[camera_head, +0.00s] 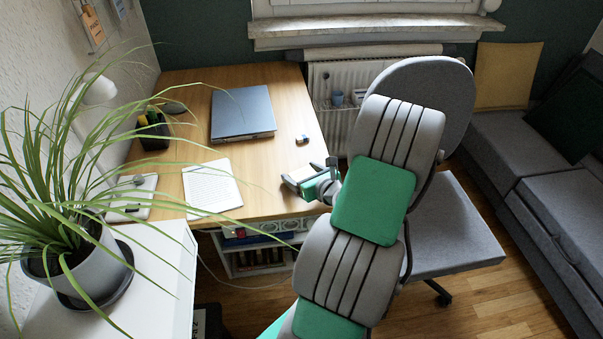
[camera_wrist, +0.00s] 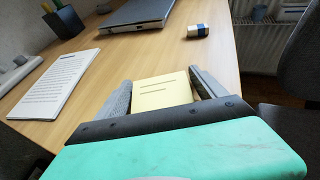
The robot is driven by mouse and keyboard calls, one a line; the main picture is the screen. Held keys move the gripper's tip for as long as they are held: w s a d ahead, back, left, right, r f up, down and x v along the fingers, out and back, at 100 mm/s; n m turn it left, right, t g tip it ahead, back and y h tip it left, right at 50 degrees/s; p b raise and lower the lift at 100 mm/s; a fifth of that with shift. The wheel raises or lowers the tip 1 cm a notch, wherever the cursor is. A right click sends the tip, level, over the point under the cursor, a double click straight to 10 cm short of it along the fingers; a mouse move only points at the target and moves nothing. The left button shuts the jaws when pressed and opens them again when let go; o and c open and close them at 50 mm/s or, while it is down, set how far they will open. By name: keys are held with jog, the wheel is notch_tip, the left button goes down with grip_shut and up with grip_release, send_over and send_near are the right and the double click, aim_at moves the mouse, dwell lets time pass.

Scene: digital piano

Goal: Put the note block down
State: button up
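The note block (camera_wrist: 163,92) is a pale yellow pad with dark lines on top, seen in the wrist view between the two grey fingers of my gripper (camera_wrist: 161,76). Both fingers appear to press against its sides. In the head view, my gripper (camera_head: 300,173) is at the right front corner of the wooden desk (camera_head: 262,188), and the block is only a small pale patch between the fingers. Whether the block touches the desktop or hangs just above it, I cannot tell.
A printed sheet (camera_head: 212,187) lies left of my gripper, and a laptop (camera_head: 243,113) is farther back. A small blue and white eraser (camera_head: 302,139) lies near the right edge. The desktop between them is clear. A grey office chair (camera_head: 452,225) stands to the right.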

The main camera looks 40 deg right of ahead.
jog(key=shift+o, duration=0.8)
